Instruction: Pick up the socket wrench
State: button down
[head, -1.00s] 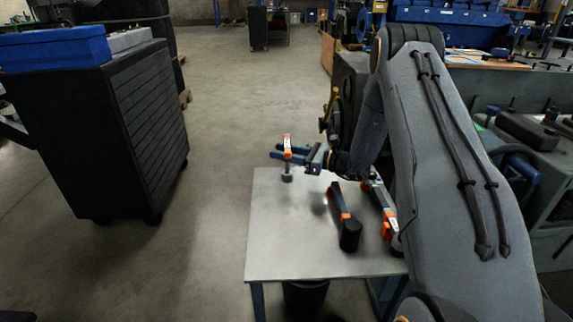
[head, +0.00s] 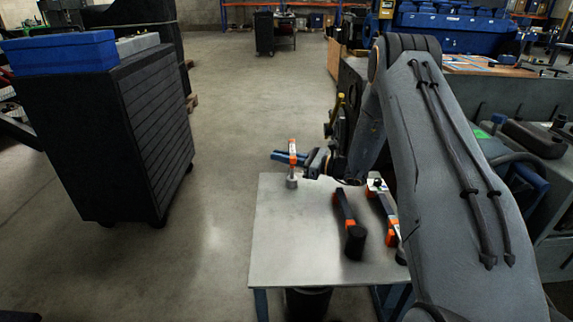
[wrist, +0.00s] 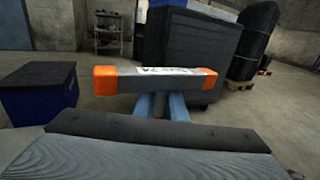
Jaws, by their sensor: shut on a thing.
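The socket wrench (head: 292,153) shows in the head view as a narrow piece with orange ends and a pale label, above the far left part of the table. In the wrist view it is a grey bar (wrist: 150,82) with orange ends, lying crosswise. My gripper (head: 284,157) has blue fingers and is shut on it near the middle of the bar. The fingers also show in the wrist view (wrist: 160,106). A short grey cylinder (head: 291,182) shows just under the bar. I cannot tell whether it touches the tabletop.
The grey table (head: 285,245) holds a black-handled tool (head: 354,240) with an orange band and another orange-marked tool (head: 388,212) beside it, partly behind my arm. A dark cabinet (head: 150,130) stands on the left. Open floor (head: 225,200) lies between cabinet and table.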

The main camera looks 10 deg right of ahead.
notch_tip(320, 180, up, 10)
jog(key=c, duration=2.3)
grip_release()
grip_shut()
jog(key=shift+r, duration=0.1)
